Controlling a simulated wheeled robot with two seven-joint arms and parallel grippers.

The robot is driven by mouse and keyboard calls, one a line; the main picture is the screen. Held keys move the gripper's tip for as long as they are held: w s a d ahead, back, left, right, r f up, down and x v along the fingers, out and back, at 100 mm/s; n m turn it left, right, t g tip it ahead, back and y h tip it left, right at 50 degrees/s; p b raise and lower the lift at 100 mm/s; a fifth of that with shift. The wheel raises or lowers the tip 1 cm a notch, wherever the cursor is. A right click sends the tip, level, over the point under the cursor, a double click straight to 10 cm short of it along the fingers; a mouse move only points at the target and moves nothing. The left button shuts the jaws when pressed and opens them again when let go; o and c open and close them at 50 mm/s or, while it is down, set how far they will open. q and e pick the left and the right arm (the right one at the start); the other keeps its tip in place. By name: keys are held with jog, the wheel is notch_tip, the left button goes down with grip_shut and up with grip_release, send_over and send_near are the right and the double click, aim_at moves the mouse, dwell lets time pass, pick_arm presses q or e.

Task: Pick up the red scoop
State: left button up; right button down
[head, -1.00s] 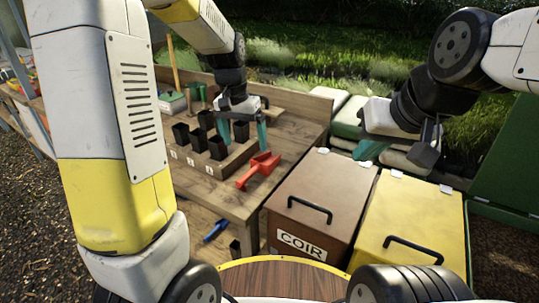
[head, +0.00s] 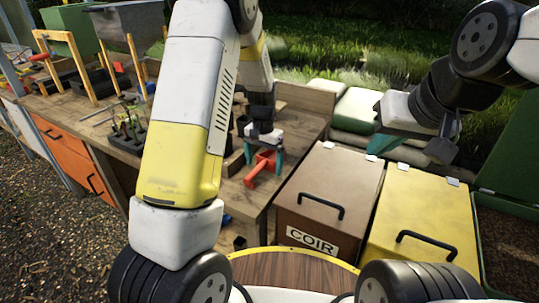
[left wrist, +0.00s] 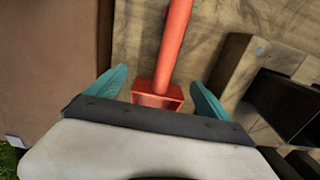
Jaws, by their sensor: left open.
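The red scoop (head: 260,168) lies on the right end of the wooden bench, its handle toward the front edge. My left gripper (head: 264,158) is above the scoop, pointing down, with its teal fingers open on either side of it. In the left wrist view the scoop (left wrist: 172,50) lies between the two open fingers (left wrist: 158,92), and part of its scoop end is hidden by the gripper body. A gap shows between each finger and the scoop. My right gripper (head: 410,140) hangs over the bins at the right, well away from the scoop; its finger spacing is unclear.
A wooden pot rack (left wrist: 232,75) with black pots stands close beside the scoop. The brown COIR bin (head: 335,180) and yellow bin (head: 425,210) stand right of the bench (head: 300,125). Tools and wooden frames fill the bench's left part.

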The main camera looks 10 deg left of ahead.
pick_arm(q)
jog(key=shift+f, duration=0.15)
jog(key=c, duration=2)
